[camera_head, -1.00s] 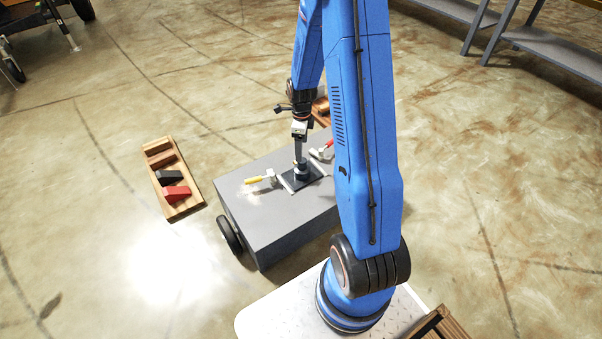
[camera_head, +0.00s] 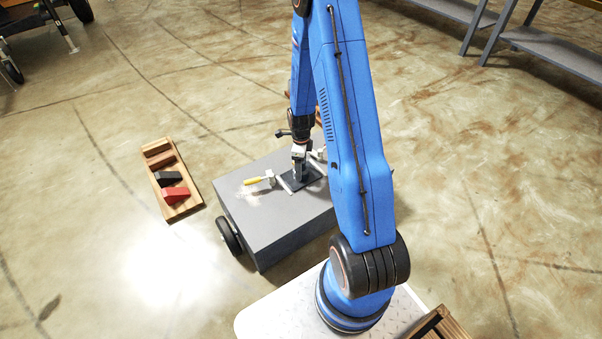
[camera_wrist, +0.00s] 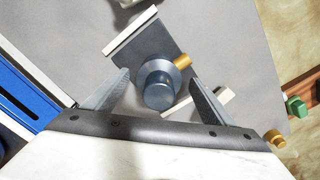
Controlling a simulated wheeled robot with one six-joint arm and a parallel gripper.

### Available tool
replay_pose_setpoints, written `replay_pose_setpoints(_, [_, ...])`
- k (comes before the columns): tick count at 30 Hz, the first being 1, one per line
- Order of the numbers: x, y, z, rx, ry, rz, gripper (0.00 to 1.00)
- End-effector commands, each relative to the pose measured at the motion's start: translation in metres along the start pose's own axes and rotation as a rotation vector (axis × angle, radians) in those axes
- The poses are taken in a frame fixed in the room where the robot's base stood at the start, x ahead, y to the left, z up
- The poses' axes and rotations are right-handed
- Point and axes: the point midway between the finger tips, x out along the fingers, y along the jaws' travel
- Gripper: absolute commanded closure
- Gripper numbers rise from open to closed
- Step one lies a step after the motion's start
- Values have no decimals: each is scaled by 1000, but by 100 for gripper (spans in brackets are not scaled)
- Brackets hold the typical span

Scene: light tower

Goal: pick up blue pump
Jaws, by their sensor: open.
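The blue pump (camera_wrist: 158,90) is a blue-grey round body with a brass-coloured port on its side, seen from above in the wrist view. It stands on a dark plate (camera_head: 313,180) on top of a grey box (camera_head: 262,215). My gripper (camera_wrist: 160,77) is open, with one finger on each side of the pump. Gaps show between the fingers and the pump in the wrist view. In the head view my gripper (camera_head: 299,168) is down at the pump and hides most of it.
White bars lie along the plate's edges, with a yellow-handled clamp (camera_head: 256,181) at the left. A wooden tray (camera_head: 181,210) with black and red wedges lies on the floor to the left. A grey shelf (camera_head: 550,52) stands at the back right.

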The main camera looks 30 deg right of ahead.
Motion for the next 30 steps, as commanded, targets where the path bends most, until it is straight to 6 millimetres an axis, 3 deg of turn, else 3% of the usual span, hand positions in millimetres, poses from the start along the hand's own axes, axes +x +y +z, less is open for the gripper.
replay_pose_setpoints(6, [26, 2, -1, 0, 1, 2, 22])
replay_pose_setpoints(14, [29, 1, 0, 0, 0, 0, 22])
replay_pose_setpoints(24, [29, 1, 0, 0, 0, 0, 100])
replay_pose_setpoints(30, [28, 1, 0, 0, -1, -1, 100])
